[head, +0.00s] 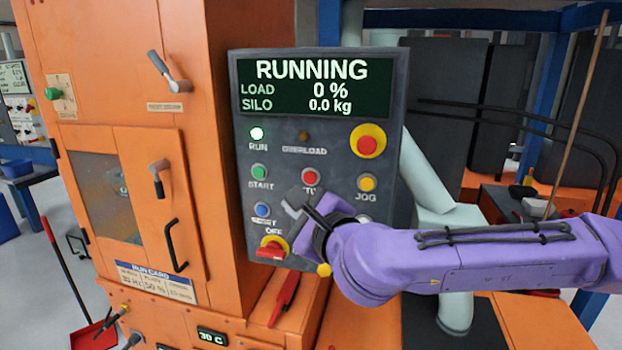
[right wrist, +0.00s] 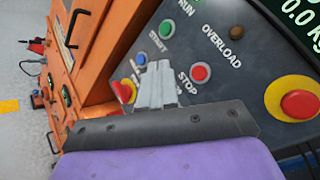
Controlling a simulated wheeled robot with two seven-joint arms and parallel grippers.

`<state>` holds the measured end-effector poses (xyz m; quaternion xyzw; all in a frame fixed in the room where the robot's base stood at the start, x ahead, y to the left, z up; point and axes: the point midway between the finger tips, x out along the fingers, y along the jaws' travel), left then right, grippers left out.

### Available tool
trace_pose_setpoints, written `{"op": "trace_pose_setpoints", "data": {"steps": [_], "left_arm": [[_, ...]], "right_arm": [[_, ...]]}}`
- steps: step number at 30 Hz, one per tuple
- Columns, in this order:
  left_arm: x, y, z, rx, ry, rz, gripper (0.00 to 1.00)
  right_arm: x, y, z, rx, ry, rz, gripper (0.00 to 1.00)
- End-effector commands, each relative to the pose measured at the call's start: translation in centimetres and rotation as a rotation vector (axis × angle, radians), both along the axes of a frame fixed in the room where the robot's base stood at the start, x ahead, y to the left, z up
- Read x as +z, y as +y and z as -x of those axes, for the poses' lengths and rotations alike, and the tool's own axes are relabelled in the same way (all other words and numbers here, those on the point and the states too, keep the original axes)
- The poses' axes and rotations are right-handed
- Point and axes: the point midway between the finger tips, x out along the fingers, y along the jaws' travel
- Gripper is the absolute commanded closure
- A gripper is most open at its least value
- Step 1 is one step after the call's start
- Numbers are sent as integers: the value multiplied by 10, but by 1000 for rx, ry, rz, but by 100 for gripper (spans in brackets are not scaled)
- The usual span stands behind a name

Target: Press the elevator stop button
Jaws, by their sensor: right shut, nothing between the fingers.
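The red stop button (head: 310,177) sits on the grey control panel (head: 392,120), right of the green start button (head: 259,172). My right gripper (head: 291,205) is shut and empty in front of the panel, just below and left of the stop button, covering part of its label. In the right wrist view the stop button (right wrist: 200,74) lies to the right of the shut fingers (right wrist: 158,82). I cannot tell whether the fingertips touch the panel. The screen (head: 312,88) reads RUNNING, and the run lamp (head: 257,134) is lit. My left gripper is not in view.
Nearby on the panel are a large red emergency button (head: 367,144), a yellow jog button (head: 366,183), a blue button (head: 262,210) and a red rotary switch (head: 271,249). The orange cabinet (head: 110,90) stands left. A pale pipe (head: 425,180) runs behind the panel.

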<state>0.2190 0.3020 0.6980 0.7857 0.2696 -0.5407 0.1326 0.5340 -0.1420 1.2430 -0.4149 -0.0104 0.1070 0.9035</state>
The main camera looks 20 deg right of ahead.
Motion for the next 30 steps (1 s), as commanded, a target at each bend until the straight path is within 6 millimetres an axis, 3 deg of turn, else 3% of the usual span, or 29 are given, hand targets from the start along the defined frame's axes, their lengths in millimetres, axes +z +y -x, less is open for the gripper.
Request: {"op": "trace_pose_setpoints", "data": {"steps": [18, 30], "left_arm": [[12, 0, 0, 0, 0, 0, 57], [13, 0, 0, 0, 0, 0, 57]], "right_arm": [[0, -43, -64, -2, 1, -1, 100], [-1, -49, -72, 0, 1, 1, 100]]}}
